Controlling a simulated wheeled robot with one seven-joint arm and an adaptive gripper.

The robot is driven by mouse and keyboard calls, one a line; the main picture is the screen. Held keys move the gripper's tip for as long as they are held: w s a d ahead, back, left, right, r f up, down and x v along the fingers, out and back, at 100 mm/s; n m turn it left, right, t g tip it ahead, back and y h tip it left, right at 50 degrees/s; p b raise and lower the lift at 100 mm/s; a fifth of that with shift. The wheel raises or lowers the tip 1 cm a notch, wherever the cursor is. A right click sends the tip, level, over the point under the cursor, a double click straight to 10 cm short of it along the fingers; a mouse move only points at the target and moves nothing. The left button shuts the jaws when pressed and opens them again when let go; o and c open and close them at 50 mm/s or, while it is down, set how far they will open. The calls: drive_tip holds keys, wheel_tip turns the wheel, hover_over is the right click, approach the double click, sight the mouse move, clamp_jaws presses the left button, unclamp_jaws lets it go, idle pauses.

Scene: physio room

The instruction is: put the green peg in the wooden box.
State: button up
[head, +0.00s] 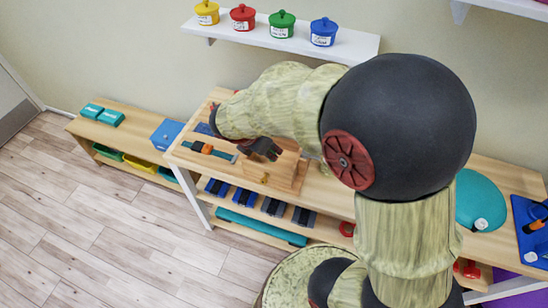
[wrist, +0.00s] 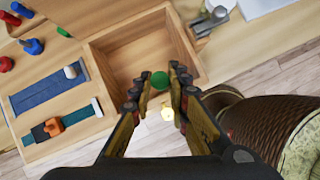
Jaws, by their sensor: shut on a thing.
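My gripper (wrist: 158,92) is shut on the green peg (wrist: 160,80), whose round green end shows between the fingertips in the wrist view. The wooden box (wrist: 187,42) is open at the top, and its visible floor is bare. The peg appears over the near part of the box opening; its height above the floor is hard to tell. In the head view my gripper (head: 263,149) is at the wooden box (head: 284,181) on the shelf top, and the peg is not discernible there.
Red pegs (wrist: 22,9) and blue pegs (wrist: 33,46) stand left of the box in the wrist view. A blue strap (wrist: 50,98) and a teal strap with an orange piece (wrist: 53,127) lie beside it. Metal items (wrist: 210,22) lie behind its right corner.

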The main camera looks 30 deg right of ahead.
drive_tip(key=w+d+f, duration=0.1)
drive_tip(key=f, duration=0.1)
drive_tip(key=w+d+f+b, duration=0.2)
drive_tip(key=f, duration=0.1)
drive_tip(key=shift+w+d+f, duration=0.1)
drive_tip(key=shift+w+f, duration=0.25)
drive_tip(key=shift+w+d+f+b, duration=0.15)
drive_tip(key=shift+f+b, duration=0.45)
drive_tip(key=shift+f, duration=0.3)
drive_tip(key=shift+w+f+b, duration=0.1)
drive_tip(key=shift+f+b, duration=0.45)
drive_tip(key=shift+f, duration=0.3)
drive_tip(key=shift+f, duration=0.1)
drive_tip(key=o, duration=0.8)
